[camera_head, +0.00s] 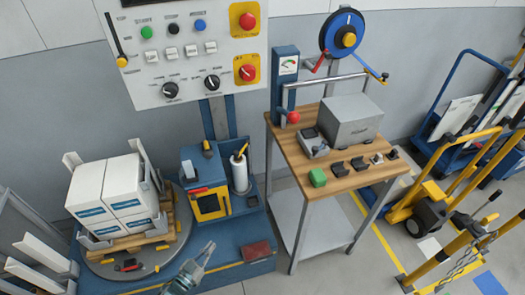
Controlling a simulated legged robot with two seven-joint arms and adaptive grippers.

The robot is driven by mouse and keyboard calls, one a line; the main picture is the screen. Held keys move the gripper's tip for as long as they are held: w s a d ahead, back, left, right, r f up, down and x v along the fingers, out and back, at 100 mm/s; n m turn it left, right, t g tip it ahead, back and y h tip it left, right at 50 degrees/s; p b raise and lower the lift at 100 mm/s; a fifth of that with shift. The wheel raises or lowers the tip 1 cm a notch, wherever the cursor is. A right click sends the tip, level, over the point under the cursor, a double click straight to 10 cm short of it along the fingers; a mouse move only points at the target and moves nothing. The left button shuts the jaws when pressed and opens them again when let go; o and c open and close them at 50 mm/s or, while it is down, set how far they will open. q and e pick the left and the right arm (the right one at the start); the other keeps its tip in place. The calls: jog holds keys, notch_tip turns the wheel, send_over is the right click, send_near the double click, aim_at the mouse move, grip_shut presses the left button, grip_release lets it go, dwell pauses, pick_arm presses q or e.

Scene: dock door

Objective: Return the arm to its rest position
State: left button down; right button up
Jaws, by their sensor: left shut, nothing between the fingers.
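My left gripper (206,250) shows at the bottom edge of the head view, left of centre. Its fingers are shut and hold nothing. It is above the front of the blue machine base (222,270), apart from the wooden-topped bench (335,178) on the right. Most of its arm is out of view. My right gripper does not show.
A control panel (188,88) with buttons and knobs is above. White boxes (112,196) sit on a turntable (165,257) at left. The bench carries a grey box (350,120). A yellow pallet truck (430,205) stands at right. Floor right of the bench is partly clear.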

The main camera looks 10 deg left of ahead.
pick_arm(q)
jog(key=s+d+f+n+g+y+p, duration=0.2)
jog(key=s+f+g+y+p, duration=0.2)
jog(key=s+f+g+p, duration=0.55)
jog(key=s+d+f+g, duration=0.3)
jog(key=s+f, duration=0.2)
jog(key=s, duration=0.4)
jog(key=s+d+f+m+g+p, duration=0.1)
jog(key=s+d+f+g, duration=0.2)
jog(key=s, duration=0.7)
notch_tip(320, 180, down, 2)
jog(key=shift+d+f+y, duration=0.15)
jog(key=shift+f+y, duration=0.1)
jog(key=shift+y, duration=0.15)
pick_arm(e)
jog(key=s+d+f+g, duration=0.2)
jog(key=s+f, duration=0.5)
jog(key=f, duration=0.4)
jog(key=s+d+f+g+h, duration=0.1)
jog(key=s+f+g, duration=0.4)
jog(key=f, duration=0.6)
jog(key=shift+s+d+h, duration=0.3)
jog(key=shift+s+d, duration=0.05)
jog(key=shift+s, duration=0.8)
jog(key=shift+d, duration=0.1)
